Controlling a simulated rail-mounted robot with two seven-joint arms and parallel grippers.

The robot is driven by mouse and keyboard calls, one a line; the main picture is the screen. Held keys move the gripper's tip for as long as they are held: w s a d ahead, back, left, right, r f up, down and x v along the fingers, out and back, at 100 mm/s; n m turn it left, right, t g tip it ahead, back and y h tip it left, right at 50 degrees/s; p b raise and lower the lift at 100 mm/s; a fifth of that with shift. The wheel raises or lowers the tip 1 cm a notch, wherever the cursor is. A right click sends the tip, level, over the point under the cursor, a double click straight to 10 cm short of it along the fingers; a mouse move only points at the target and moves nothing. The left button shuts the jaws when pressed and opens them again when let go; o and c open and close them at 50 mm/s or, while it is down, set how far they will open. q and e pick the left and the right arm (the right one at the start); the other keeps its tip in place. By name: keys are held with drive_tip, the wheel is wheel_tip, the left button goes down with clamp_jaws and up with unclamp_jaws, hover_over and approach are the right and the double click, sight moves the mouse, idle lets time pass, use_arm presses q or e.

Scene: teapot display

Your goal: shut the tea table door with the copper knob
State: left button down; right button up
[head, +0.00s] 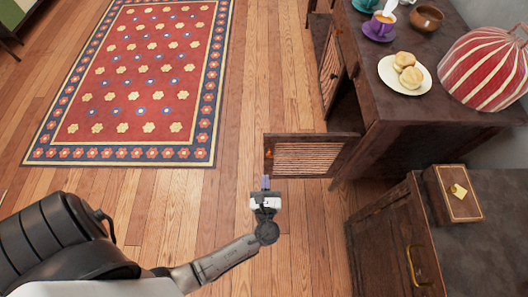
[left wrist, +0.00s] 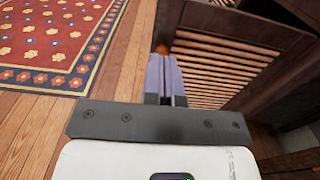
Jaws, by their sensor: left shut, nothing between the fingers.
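The dark wooden tea table (head: 390,120) stands at the right in the head view. Its near slatted door (head: 312,158) stands open, sticking out to the left over the floor. A small orange-brown spot at that door's free edge looks like the copper knob (head: 268,153). In the left wrist view the slatted door (left wrist: 225,70) fills the upper right, with a copper-coloured patch beside the fingers. My left gripper (head: 265,183) is shut and empty, just on the near side of the door's free end. I cannot tell whether it touches the door. My right gripper is out of view.
A second slatted door (head: 331,67) of the table also stands open farther back. A purple cup (head: 382,25), a plate of buns (head: 389,76) and a striped red object (head: 487,70) are on top. A dark cabinet (head: 380,235) stands near right. Floor at left is clear around a rug (head: 140,70).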

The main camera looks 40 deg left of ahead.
sight(265, 140)
use_arm(q)
drive_tip(key=b+x, duration=0.4)
drive_tip(key=x, duration=0.8)
drive_tip(key=shift+f, duration=0.15)
drive_tip(key=shift+b+x, duration=0.5)
drive_tip(key=shift+x, duration=0.25)
